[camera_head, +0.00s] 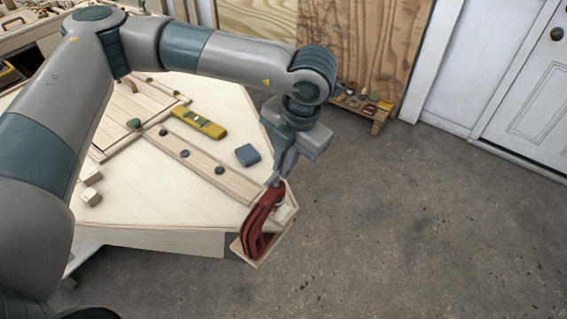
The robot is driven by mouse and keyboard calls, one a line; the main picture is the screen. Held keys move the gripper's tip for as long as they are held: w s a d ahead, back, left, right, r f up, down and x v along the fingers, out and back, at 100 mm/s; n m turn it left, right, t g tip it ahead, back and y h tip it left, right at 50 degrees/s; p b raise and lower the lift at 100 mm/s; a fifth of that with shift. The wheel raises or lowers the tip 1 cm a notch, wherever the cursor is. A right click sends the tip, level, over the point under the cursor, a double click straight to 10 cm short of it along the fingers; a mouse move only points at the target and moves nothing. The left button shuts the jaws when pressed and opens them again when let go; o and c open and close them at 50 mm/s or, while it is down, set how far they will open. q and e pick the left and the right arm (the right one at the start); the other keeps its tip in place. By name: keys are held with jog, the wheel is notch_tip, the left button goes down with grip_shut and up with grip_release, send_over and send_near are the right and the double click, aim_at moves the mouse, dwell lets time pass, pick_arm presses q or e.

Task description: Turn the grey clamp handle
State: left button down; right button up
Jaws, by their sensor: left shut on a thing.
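A red clamp (258,222) sits at the near right corner of the plywood table, around its edge and a small wooden block. Its grey handle (273,184) is at the top of the clamp, small and mostly hidden by my fingers. My left gripper (278,175) points down from above and is shut on the grey handle. The handle's exact angle is too small to tell. My right gripper is not in view.
The plywood table (150,225) holds a yellow level (199,123), a blue block (247,155) and a plank with dark knobs (204,163). A low wooden stool (362,108) stands by plywood sheets. The floor at right is clear.

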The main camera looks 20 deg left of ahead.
pick_arm(q)
jog(key=c, duration=1.8)
grip_release()
jog(key=shift+c, duration=0.2)
jog(key=shift+r, duration=0.1)
